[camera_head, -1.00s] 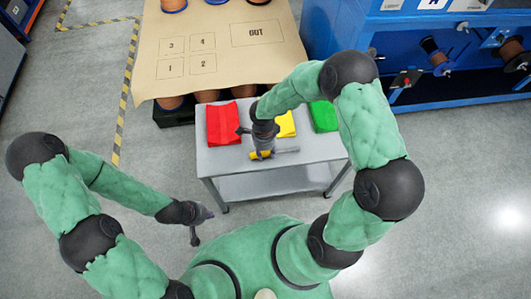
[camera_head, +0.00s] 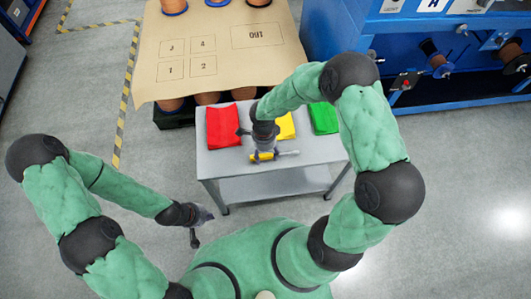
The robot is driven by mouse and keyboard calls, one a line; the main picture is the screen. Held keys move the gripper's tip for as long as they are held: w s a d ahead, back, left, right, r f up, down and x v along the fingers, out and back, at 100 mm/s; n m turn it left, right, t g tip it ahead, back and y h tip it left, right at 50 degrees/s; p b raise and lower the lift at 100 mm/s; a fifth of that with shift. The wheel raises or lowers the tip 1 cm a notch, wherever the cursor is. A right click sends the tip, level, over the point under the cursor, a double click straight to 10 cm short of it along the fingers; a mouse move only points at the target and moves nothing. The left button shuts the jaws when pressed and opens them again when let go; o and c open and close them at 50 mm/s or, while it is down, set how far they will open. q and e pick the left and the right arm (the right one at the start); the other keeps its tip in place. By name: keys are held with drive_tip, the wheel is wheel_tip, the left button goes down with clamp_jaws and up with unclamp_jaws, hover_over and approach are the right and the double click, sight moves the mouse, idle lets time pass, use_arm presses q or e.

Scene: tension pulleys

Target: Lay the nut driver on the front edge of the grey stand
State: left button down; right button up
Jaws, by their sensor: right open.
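The grey stand (camera_head: 230,163) is a small table in the middle of the head view. The nut driver, with a yellow handle (camera_head: 262,157) and a grey shaft (camera_head: 290,153), lies across the front part of its top, shaft pointing right. My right gripper (camera_head: 264,153) points down at the handle, open, with its fingers around or just above it; they hide part of the handle. My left gripper (camera_head: 195,238) hangs over the floor, left of and in front of the stand, apart from it; its fingers are too small to judge.
A red cloth (camera_head: 224,127), a yellow cloth (camera_head: 285,126) and a green cloth (camera_head: 323,117) lie along the back of the stand. The floor at left is clear.

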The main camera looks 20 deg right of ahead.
wheel_tip(320, 180, up, 11)
drive_tip(key=w+p, duration=0.1)
drive_tip(key=p, duration=0.3)
drive_tip(key=s+a+f+n+y, duration=0.2)
drive_tip(key=s+a+f+n, duration=0.2)
drive_tip(key=s+f+n, duration=0.2)
drive_tip(key=s+a+f+n+t+y, duration=0.1)
drive_tip(key=s+a+f+n+y, duration=0.1)
drive_tip(key=s+f+n, duration=0.5)
drive_tip(key=shift+a+f+n+t, duration=0.3)
drive_tip(key=shift+a+f+n, duration=0.65)
drive_tip(key=shift+n, duration=1.35)
